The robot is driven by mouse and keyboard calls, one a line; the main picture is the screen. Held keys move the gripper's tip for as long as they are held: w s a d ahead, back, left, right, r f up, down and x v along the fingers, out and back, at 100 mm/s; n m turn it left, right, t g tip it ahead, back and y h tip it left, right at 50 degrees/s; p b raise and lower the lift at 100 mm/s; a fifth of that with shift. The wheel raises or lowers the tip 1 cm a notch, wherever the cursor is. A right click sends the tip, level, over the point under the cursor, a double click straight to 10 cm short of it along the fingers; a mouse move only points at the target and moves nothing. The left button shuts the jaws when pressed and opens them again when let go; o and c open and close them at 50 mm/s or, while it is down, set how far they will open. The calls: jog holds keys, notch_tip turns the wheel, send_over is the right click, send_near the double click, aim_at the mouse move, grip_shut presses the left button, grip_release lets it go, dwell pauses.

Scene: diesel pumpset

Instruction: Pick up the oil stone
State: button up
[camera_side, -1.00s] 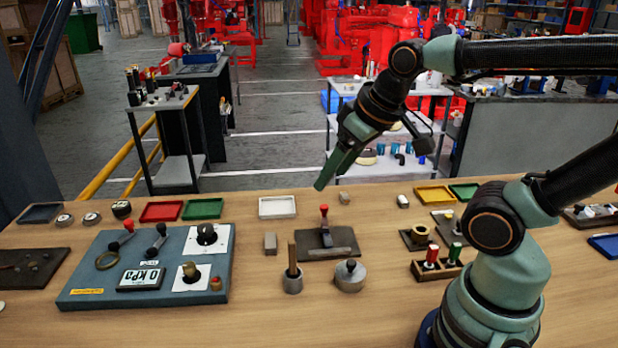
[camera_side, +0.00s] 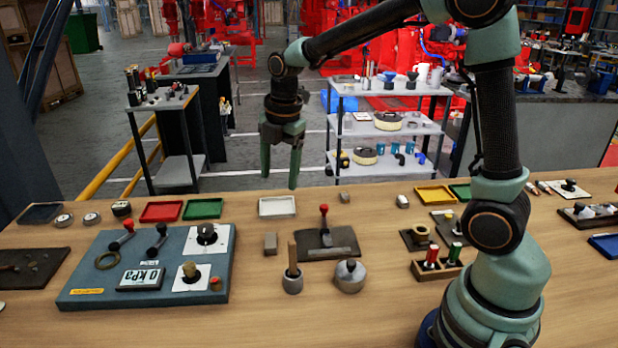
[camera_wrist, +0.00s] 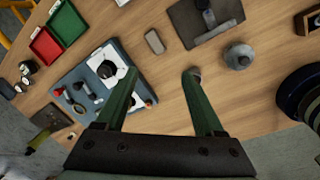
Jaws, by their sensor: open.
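A small grey-brown block (camera_side: 270,243), which looks like the oil stone, lies flat on the wooden bench between the blue panel and the dark plate with the red-knobbed lever. It also shows in the wrist view (camera_wrist: 155,41), above the gap between my fingertips. My gripper (camera_side: 280,180) hangs over the bench with its green fingers pointing down, well above the block. In the wrist view my gripper (camera_wrist: 163,74) has its fingers wide apart with nothing between them.
The blue panel (camera_side: 85,282) with levers and a gauge lies left of the block. The lever plate (camera_side: 342,248) is close on its right. A grey cup with a wooden handle (camera_side: 292,284) and a round grey weight (camera_side: 349,281) stand in front. A white tray (camera_side: 277,208) lies behind.

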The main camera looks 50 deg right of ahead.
jog(key=w+f+n+g, duration=0.2)
jog(key=w+f+n, duration=0.2)
jog(key=f+n, duration=0.3)
send_over(270, 240)
jog(key=f, duration=0.6)
jog(key=shift+d+f, duration=0.25)
jog(key=shift+d, duration=0.15)
jog(key=shift+a+f, duration=0.15)
jog(key=shift+f, duration=1.25)
jog(key=shift+a+f, duration=0.15)
jog(key=shift+f, duration=1.25)
grip_shut()
